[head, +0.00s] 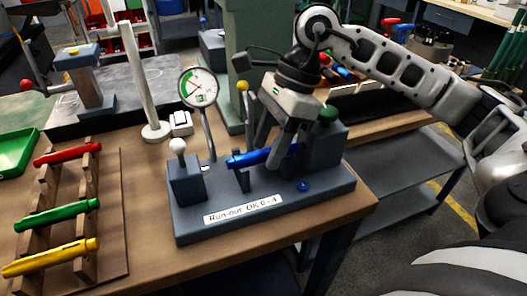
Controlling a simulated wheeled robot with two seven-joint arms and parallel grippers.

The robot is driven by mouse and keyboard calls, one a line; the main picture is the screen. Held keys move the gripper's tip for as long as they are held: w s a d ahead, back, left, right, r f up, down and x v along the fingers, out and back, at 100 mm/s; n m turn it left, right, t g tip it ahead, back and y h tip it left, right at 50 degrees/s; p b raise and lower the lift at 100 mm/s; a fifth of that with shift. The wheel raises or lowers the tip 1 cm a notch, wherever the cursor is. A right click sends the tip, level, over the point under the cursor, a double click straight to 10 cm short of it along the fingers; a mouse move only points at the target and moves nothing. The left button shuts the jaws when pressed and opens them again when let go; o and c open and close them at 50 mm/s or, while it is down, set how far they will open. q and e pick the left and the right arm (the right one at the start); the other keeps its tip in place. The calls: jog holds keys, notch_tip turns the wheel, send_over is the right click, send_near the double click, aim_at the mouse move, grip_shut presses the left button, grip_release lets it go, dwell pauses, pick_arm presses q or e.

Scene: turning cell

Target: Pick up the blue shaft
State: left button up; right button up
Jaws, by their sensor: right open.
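The blue shaft (242,159) lies roughly level on the grey run-out fixture (270,204), between its two end blocks. Its left end shows, and the far right part shows beside the right end block. My right gripper (272,157) is pointed down at the shaft from above, its open fingers at the middle of the shaft and hiding part of it. I cannot tell whether the fingers touch it. My left gripper is not in view.
A dial gauge (198,88) stands behind the shaft on a post. A wooden rack at left holds a red shaft (67,154), a green shaft (57,215) and a yellow shaft (50,258). A white post (137,75) stands behind. The bench edge is at the right.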

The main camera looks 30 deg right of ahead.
jog(key=shift+f, duration=0.1)
grip_shut()
